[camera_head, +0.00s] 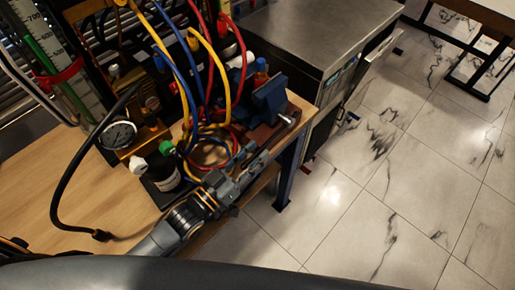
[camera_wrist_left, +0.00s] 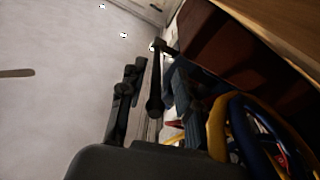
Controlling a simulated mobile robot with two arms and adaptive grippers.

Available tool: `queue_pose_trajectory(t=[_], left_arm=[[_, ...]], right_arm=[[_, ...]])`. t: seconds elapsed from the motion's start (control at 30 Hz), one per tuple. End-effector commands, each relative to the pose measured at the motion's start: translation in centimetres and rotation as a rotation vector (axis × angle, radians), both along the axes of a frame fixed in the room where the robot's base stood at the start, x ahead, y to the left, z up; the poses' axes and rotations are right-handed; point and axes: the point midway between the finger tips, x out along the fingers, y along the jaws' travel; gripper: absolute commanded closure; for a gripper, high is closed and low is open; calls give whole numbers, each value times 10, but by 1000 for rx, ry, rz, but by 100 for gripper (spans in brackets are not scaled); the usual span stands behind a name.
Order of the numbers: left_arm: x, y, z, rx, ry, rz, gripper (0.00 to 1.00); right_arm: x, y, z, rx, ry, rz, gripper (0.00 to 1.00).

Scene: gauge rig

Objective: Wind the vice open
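The blue vice (camera_head: 270,96) stands at the right corner of the wooden bench, with a pale screw end (camera_head: 287,118) on its near right side. My left gripper (camera_head: 252,158) is just in front of the vice and below it in the head view, apart from the screw end. The gripper looks open and holds nothing visible. My right gripper is out of view.
Red, blue and yellow hoses (camera_head: 208,75) loop close to the left of the gripper. A pressure gauge (camera_head: 118,134) and a dark jar (camera_head: 162,175) stand on the bench (camera_head: 90,205). A steel-topped cabinet (camera_head: 310,35) is behind.

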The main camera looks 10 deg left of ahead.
Motion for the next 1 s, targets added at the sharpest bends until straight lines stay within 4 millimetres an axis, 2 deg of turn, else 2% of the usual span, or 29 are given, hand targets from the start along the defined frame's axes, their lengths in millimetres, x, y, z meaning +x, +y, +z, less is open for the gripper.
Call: queue_pose_trajectory(t=[0.2,0.4,0.6,0.87,0.97,1.0], left_arm=[[-39,29,-6,4,5,0,67],[-67,51,-10,3,2,1,67],[-80,61,-11,0,0,1,67],[-81,62,-11,0,-2,1,67],[-80,62,-9,1,1,2,83],[-78,62,-6,6,7,2,92]], right_arm=[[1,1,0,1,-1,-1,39],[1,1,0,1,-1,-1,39],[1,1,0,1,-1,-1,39],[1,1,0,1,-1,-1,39],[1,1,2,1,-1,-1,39],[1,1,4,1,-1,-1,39]])
